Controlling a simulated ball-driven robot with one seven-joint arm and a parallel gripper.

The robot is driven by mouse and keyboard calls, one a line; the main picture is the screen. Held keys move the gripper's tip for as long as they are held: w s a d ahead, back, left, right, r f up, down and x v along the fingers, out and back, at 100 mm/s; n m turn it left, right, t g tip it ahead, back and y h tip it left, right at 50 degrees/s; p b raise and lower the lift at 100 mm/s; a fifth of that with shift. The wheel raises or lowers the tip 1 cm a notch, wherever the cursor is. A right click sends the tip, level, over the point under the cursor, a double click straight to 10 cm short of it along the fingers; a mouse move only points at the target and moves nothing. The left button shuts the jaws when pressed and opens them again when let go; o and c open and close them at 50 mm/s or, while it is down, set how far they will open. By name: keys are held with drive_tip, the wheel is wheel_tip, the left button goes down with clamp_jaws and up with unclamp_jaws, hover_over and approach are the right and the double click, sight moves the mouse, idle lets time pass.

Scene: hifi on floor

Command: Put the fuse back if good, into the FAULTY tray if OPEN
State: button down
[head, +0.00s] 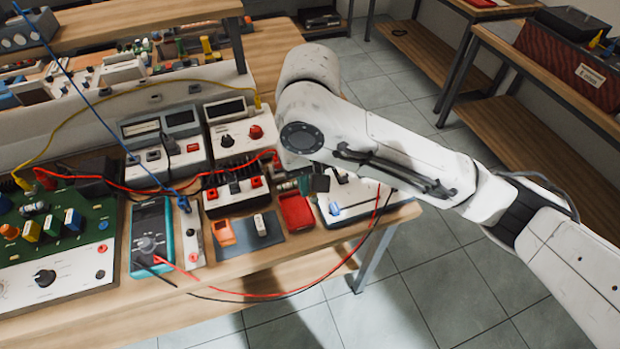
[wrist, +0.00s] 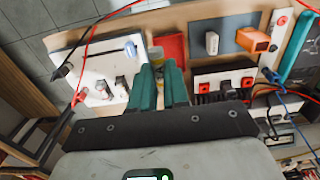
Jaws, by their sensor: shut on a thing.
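In the wrist view the teal fingers of my gripper (wrist: 158,70) are close together, over the bench between the white board and the red tray. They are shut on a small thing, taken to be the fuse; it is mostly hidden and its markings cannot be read. The red tray (head: 296,211) lies flat on the bench near its front edge and also shows in the wrist view (wrist: 169,46); no label is readable. The white board (head: 353,190) with small metal fittings (wrist: 122,86) stands right of the tray. The teal multimeter (head: 150,240) stands further left.
A dark mat (head: 272,233) beside the tray holds a white block (head: 260,225); an orange item (head: 223,233) is at its left. Red and black leads (head: 270,295) loop over the front edge. A green circuit board (head: 55,225) and white instruments (head: 165,148) crowd the left and back.

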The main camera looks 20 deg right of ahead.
drive_tip(key=shift+r+p, duration=3.6)
drive_tip(key=shift+p, duration=0.7)
